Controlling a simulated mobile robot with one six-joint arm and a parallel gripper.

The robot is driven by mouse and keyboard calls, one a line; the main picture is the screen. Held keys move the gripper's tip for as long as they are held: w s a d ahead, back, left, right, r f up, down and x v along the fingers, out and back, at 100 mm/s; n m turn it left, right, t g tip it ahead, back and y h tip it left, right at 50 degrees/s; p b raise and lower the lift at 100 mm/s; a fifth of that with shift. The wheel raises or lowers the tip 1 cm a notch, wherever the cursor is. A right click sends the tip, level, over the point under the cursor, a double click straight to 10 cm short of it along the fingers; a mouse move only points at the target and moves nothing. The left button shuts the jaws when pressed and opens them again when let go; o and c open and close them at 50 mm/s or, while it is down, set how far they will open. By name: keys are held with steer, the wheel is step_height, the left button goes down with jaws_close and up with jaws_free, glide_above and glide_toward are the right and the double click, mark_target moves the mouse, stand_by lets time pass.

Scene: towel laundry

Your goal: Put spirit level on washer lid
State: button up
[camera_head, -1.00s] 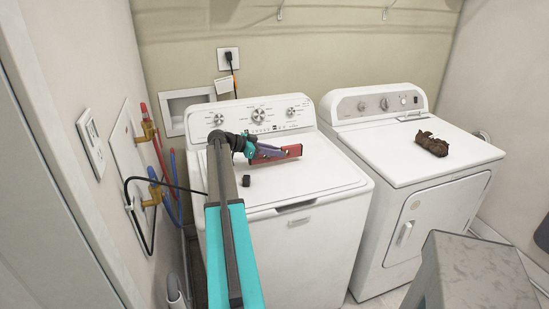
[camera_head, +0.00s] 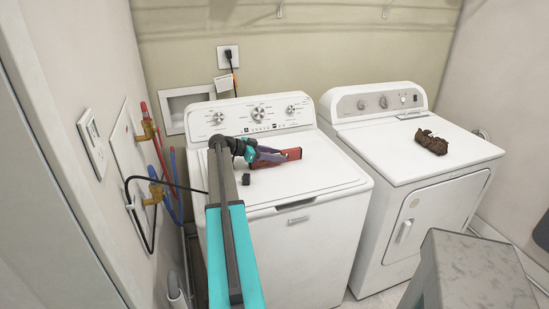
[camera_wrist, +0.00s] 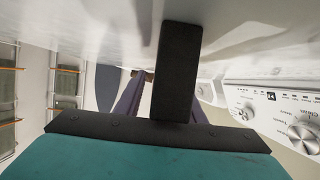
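The spirit level is a red bar (camera_head: 291,155) at the washer lid, partly hidden by my gripper. The white washer lid (camera_head: 318,180) is closed. My gripper (camera_head: 272,156), with purple fingers, is low over the back middle of the lid, with its fingers against or in front of the red bar. In the wrist view the purple fingers (camera_wrist: 148,98) reach away beside and behind a dark post that hides much of the space between them. Whether they grip the level or are apart from it cannot be told, nor whether the level fully rests on the lid.
The washer's control panel (camera_head: 258,115) rises behind the lid. A dryer (camera_head: 400,165) stands to the right, with a crumpled brown cloth (camera_head: 431,142) on top. Hoses and valves (camera_head: 152,165) are on the left wall. The lid's front and right are clear.

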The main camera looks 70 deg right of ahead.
steer(key=shift+r, duration=0.15)
steer(key=b+v, duration=0.3)
steer(key=v, duration=0.9)
stand_by(0.9)
